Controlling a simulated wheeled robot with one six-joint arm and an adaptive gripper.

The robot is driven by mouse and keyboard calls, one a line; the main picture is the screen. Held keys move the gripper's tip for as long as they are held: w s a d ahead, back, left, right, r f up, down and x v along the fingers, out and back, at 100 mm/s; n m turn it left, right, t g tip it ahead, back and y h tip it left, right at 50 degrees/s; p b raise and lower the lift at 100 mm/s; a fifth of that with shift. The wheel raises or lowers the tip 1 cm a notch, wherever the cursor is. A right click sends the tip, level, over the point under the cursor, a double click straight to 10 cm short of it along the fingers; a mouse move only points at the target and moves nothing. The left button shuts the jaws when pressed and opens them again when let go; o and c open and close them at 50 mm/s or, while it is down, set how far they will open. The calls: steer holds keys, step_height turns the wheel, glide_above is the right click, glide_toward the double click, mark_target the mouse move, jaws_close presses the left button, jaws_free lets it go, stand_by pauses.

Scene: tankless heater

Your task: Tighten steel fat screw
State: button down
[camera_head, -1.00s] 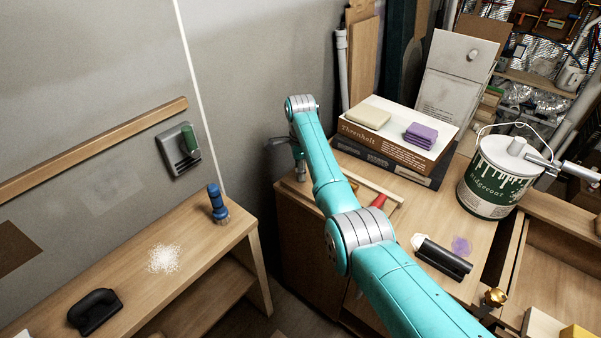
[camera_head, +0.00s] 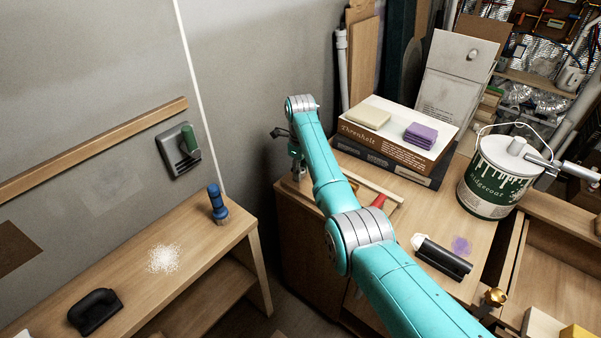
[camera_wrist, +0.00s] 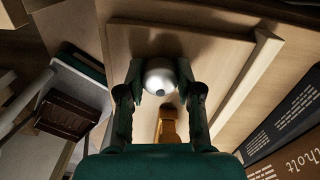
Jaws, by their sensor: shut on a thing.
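The steel fat screw (camera_wrist: 159,74) shows in the wrist view as a round, shiny metal head with a dark spot in its middle. It stands on a pale wooden panel with a raised edge. My gripper (camera_wrist: 160,82) has one finger on each side of the head and is shut on it. In the head view my gripper (camera_head: 297,166) points down at the back left corner of the wooden cabinet top, partly behind my arm. The screw cannot be made out there. Its shaft and how deep it sits are hidden.
Stacked boxes (camera_head: 390,143) with sponges on top stand right of my arm. A red-handled tool (camera_head: 379,201) lies close beside the arm. A low bench (camera_head: 190,245) stands left, across a floor gap.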

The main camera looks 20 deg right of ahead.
steer(key=m, duration=0.3)
steer(key=shift+f+m, duration=0.15)
steer(key=shift+m, duration=0.25)
steer(key=c, duration=1)
jaws_free()
steer(key=n, duration=0.6)
steer(key=n, duration=0.6)
